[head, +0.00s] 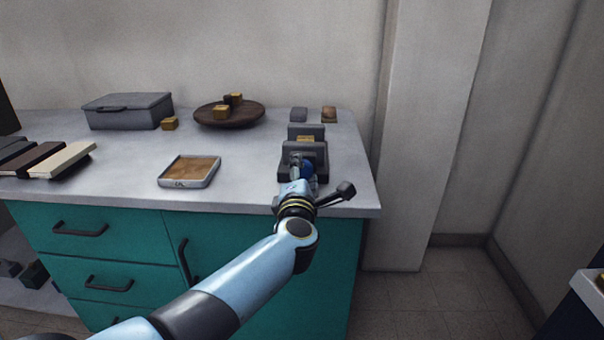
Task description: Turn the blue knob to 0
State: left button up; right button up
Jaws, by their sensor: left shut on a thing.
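The blue knob (307,169) is on the front of a dark grey device (318,150) near the right end of the counter. My left arm reaches in from the lower left. My left gripper (297,164) is at the device's front and shut on the blue knob, of which only a small part shows. The gripper and wrist hide most of the knob, and I cannot read any marks or its setting. My right gripper is not in view.
The grey counter (250,150) also bears a shallow tray (190,171), a round wooden board (229,114) with small yellowish blocks, a grey lidded box (128,110), and books (62,160) at left. Teal drawers with dark handles are below. Floor is free at right.

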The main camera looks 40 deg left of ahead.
pick_arm(q)
jog(key=shift+f, duration=0.15)
jog(key=o, duration=1.2)
